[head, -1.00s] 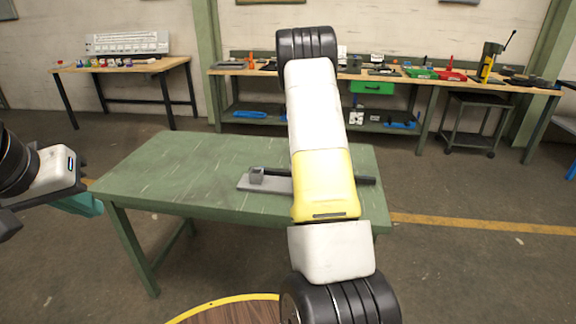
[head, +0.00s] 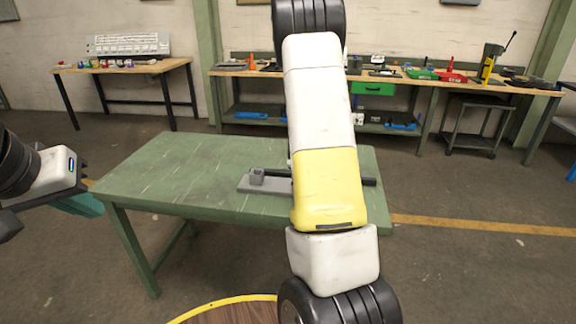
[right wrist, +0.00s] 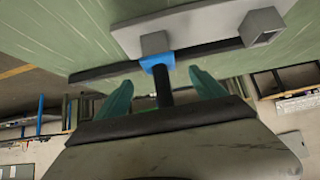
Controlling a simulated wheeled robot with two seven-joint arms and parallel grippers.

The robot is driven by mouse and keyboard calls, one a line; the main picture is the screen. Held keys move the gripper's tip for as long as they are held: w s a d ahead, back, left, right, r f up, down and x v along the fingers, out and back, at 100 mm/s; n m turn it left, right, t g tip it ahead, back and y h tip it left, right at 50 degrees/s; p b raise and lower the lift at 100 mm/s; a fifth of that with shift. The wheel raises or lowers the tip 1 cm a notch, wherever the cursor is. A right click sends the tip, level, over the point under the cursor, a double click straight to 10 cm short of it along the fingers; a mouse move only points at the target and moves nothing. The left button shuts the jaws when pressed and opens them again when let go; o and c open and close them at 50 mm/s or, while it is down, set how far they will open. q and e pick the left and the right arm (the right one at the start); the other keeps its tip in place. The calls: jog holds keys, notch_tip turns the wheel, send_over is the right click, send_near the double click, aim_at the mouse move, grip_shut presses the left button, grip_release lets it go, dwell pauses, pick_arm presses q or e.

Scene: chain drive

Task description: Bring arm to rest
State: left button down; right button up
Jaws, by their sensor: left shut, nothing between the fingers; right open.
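My left gripper (head: 84,205) is at the left edge of the head view, its teal fingers together and empty, left of the green table. My right arm (head: 325,130) crosses the middle of the head view and hides its own gripper. In the right wrist view my right gripper (right wrist: 160,80) is open, with a teal finger on each side. A black post with a blue collar (right wrist: 157,60) shows between the fingers; contact cannot be told. A grey fixture (head: 262,184) with upright blocks and a black bar lies on the table, partly hidden by my arm.
The green table (head: 190,165) is bare on its left side. A long workbench (head: 410,82) with tools and bins stands along the back wall. Another bench (head: 120,66) stands at the back left. Open floor lies around the green table.

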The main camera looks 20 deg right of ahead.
jog(key=shift+s+r, duration=0.1)
jog(key=shift+r, duration=0.05)
dwell(0.3)
jog(key=s+a+r+n+y, duration=0.1)
jog(key=s+a+r+y, duration=0.25)
jog(key=a+r, duration=0.45)
jog(key=s+a+r+n+y, duration=0.2)
jog(key=s+a+r, duration=0.3)
jog(key=a+r, duration=0.3)
jog(key=s+a+r+n, duration=0.2)
jog(key=s+a+r, duration=0.2)
jog(key=s, duration=0.7)
jog(key=s+a+r+n+g+y, duration=0.1)
jog(key=s+a, duration=0.4)
jog(key=s, duration=0.6)
notch_tip(320, 180, up, 3)
jog(key=shift+s+f+n+g, duration=0.1)
jog(key=shift+s+n+g, duration=0.15)
jog(key=shift+n, duration=0.25)
